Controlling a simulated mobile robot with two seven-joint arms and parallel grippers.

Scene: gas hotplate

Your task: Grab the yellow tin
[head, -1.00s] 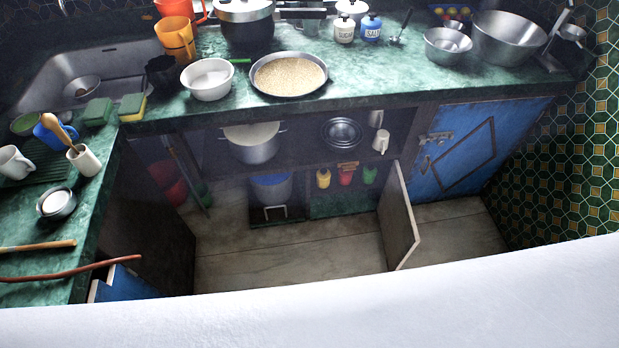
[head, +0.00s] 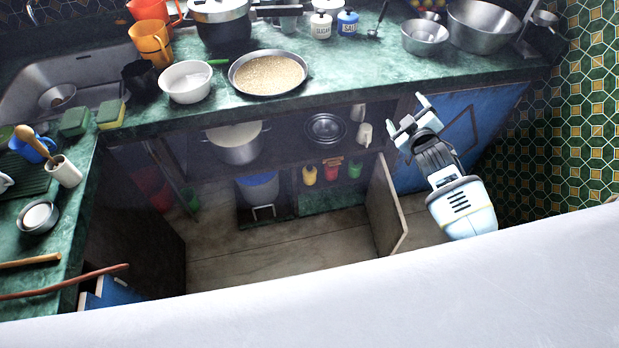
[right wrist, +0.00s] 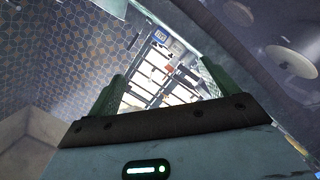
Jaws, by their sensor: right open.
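The small yellow tin (head: 309,176) is under the counter, at the left of a row with a red tin (head: 331,173) and a green tin (head: 355,172). My right gripper (head: 407,117) is open and empty. In the head view it shows to the right of the yellow tin and higher in the picture, in front of the blue door. Its two fingers also show apart in the right wrist view (right wrist: 163,86), with no tin between them. My left gripper is not in view.
An open cabinet door (head: 385,205) stands between the tins and my right arm. The green countertop (head: 345,85) overhangs the shelf space. Bare floor (head: 290,250) lies in front.

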